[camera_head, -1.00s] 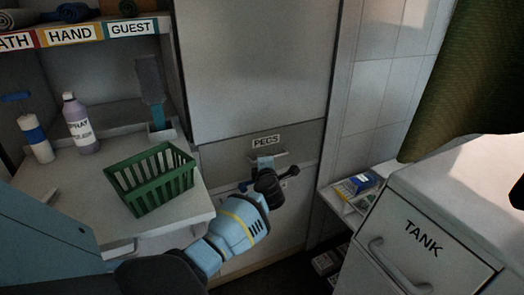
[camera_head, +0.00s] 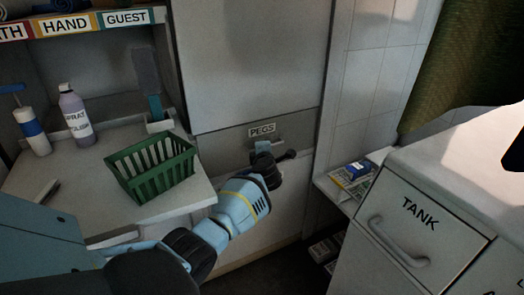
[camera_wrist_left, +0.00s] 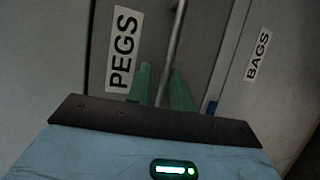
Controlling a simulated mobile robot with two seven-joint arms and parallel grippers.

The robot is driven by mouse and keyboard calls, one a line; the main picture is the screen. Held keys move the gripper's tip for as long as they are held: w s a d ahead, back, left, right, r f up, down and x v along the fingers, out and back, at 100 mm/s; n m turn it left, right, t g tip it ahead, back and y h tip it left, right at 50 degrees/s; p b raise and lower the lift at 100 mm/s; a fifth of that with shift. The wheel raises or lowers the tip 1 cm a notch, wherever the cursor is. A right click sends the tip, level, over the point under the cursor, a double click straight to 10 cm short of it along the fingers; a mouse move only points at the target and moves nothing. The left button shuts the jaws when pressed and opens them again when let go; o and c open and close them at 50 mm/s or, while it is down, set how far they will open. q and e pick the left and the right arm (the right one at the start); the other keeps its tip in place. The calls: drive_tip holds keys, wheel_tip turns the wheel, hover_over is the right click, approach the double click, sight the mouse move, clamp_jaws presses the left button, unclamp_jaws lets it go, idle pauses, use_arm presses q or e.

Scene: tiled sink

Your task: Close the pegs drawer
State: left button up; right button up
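The pegs drawer (camera_head: 225,146) is a grey front with a PEGS label, set low in the cabinet. In the head view I cannot tell whether it stands out from the cabinet. My left gripper (camera_head: 277,158) is at its handle, which it mostly hides. In the left wrist view, the PEGS label (camera_wrist_left: 123,48) is beside the metal handle bar (camera_wrist_left: 175,45). The green fingers of my left gripper (camera_wrist_left: 163,88) are apart, with the bar running between them; I cannot tell if they touch it. My right gripper is not in view.
A white TANK cabinet (camera_head: 425,222) stands at right. Small boxes (camera_head: 355,174) lie on a low ledge between. A BAGS label (camera_wrist_left: 258,55) is right of the handle in the wrist view.

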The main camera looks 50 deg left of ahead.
use_arm(q)
drive_tip(key=shift+o, duration=0.6)
drive_tip(key=shift+f, duration=0.15)
drive_tip(key=shift+s, duration=0.1)
drive_tip(key=p+v, duration=0.3)
drive_tip(key=v, duration=0.4)
drive_tip(key=shift+s+d, duration=0.25)
